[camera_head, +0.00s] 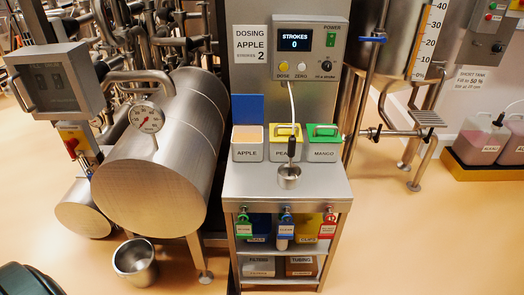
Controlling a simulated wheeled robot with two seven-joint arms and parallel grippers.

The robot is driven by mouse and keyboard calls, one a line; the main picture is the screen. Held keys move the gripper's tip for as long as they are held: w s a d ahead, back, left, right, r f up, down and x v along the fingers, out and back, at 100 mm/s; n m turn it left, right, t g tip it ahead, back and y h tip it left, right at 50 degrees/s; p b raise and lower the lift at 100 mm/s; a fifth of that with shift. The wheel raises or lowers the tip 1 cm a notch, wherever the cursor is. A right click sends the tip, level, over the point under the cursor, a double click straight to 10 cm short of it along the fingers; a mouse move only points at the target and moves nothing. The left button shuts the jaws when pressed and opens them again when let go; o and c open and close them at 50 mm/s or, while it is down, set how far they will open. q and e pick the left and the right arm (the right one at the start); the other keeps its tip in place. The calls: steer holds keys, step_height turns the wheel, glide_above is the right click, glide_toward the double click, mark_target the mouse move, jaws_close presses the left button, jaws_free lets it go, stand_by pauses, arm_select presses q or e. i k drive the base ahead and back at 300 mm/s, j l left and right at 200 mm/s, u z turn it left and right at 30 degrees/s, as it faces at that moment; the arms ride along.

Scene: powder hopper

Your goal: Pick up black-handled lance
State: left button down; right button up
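The black-handled lance (292,147) stands about upright on the steel cart in front of the dosing unit. Its black grip is at the top, and a thin white cable runs up from it to the dosing unit. Its lower end reaches down to a small metal cup (289,179) on the cart top (248,181); the tip is hidden. The lance stands close in front of the middle bin. Neither of my grippers is in view.
Behind the lance stand the apple bin (247,153), open, a yellow-lidded bin (284,131) and the green-lidded mango bin (322,154). The dosing unit (295,50) reads "STROKES 0". A large steel tank (150,185) is left, a bucket (135,261) on the floor.

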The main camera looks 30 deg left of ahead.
mark_target(291, 142)
steer(key=i+l+u, duration=0.45)
steer(key=i, duration=0.3)
steer(key=i+l+u, duration=0.45)
steer(key=i+l, duration=0.15)
steer(key=i, duration=0.05)
